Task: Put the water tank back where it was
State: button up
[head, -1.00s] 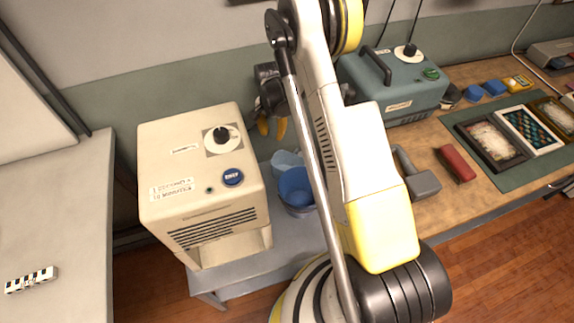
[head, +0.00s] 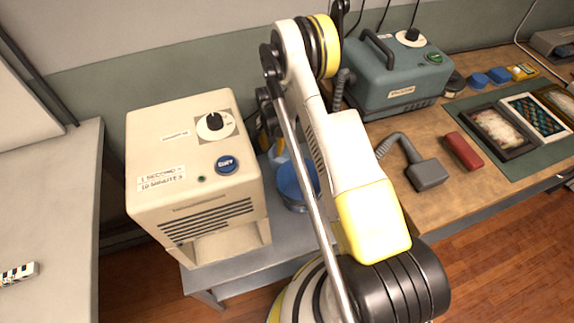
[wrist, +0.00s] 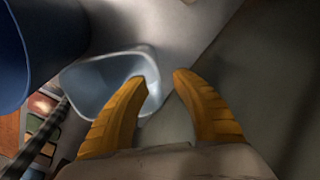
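A pale blue translucent open container (wrist: 105,82), which looks like the water tank, is seen in the wrist view with its mouth toward the camera. It shows partly in the head view (head: 278,152), behind the blue bucket (head: 290,186). My gripper (wrist: 160,76) has two yellow fingers apart. The left finger overlaps the container's mouth and the right finger is outside its right rim. I cannot tell whether either finger touches it. In the head view my gripper is mostly hidden behind my arm. The cream machine (head: 190,150) has an open recess low on its front.
The blue bucket also shows close at the upper left in the wrist view (wrist: 35,45). A teal machine (head: 395,80), a grey hose tool (head: 425,173) and a red block (head: 463,151) are on the wooden bench at right. A light table (head: 50,200) stands at left.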

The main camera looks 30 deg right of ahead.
jog(key=shift+f, duration=0.1)
grip_shut()
dwell(0.3)
